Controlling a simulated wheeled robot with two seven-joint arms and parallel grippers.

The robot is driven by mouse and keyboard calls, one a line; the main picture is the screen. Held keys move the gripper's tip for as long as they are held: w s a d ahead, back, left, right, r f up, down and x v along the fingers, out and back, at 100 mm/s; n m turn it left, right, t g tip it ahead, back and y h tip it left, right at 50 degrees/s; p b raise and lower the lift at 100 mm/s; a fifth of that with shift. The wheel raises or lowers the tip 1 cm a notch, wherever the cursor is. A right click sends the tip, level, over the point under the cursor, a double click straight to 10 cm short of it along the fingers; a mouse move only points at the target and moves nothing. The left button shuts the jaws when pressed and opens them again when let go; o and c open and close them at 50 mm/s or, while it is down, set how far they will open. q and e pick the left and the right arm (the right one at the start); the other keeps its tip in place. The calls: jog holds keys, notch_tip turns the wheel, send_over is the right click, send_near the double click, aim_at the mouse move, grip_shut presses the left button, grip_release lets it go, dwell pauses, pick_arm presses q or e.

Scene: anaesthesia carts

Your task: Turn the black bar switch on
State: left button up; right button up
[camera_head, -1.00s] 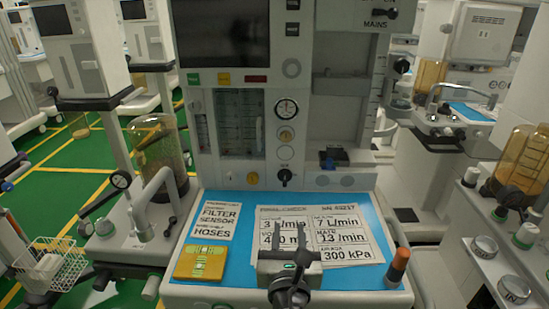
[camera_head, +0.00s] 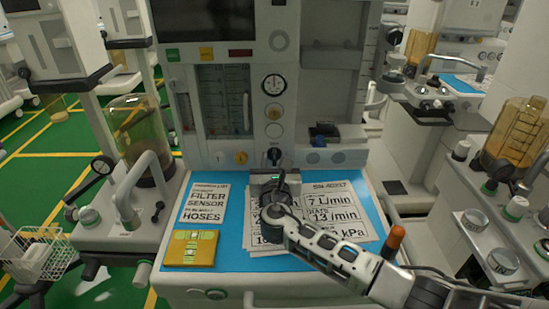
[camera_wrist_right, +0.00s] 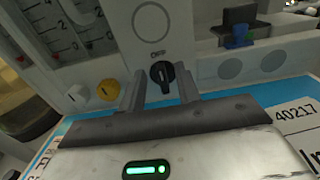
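The black bar switch (camera_head: 274,155) is on the white machine's front panel, below the round gauge. My right gripper (camera_head: 273,175) is in front of and just below the switch in the head view. In the right wrist view its two fingers (camera_wrist_right: 161,82) are apart, one to each side of the switch, with a gap to it; contact is not visible. My left gripper is not in view.
A blue work surface (camera_head: 290,262) with printed sheets (camera_head: 345,215) and a yellow block (camera_head: 190,250) lies below the panel. An orange-topped post (camera_head: 396,238) stands by my right arm. White and yellow knobs (camera_wrist_right: 108,89) sit left of the switch. A dark screen (camera_head: 203,18) is above.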

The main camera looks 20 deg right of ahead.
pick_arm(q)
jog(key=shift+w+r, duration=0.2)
pick_arm(e)
jog(key=shift+w+d, duration=0.2)
jog(key=shift+w, duration=0.5)
grip_shut()
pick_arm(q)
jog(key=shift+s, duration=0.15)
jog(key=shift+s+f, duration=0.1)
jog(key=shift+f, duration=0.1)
pick_arm(e)
jog(key=shift+s+d+f+m+b, duration=0.1)
jog(key=shift+m+b, duration=0.45)
jog(key=shift+m, duration=0.35)
jog(key=m+b, duration=0.1)
jog(key=m, duration=0.1)
jog(key=m+b, duration=0.1)
jog(key=m, duration=0.1)
jog(key=shift+s+d+f+m, duration=0.1)
jog(key=shift+d+f+m, duration=0.05)
jog(key=shift+d+m, duration=0.25)
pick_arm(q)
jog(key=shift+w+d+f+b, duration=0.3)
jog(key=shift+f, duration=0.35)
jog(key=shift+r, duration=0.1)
pick_arm(e)
jog(key=shift+m, duration=0.3)
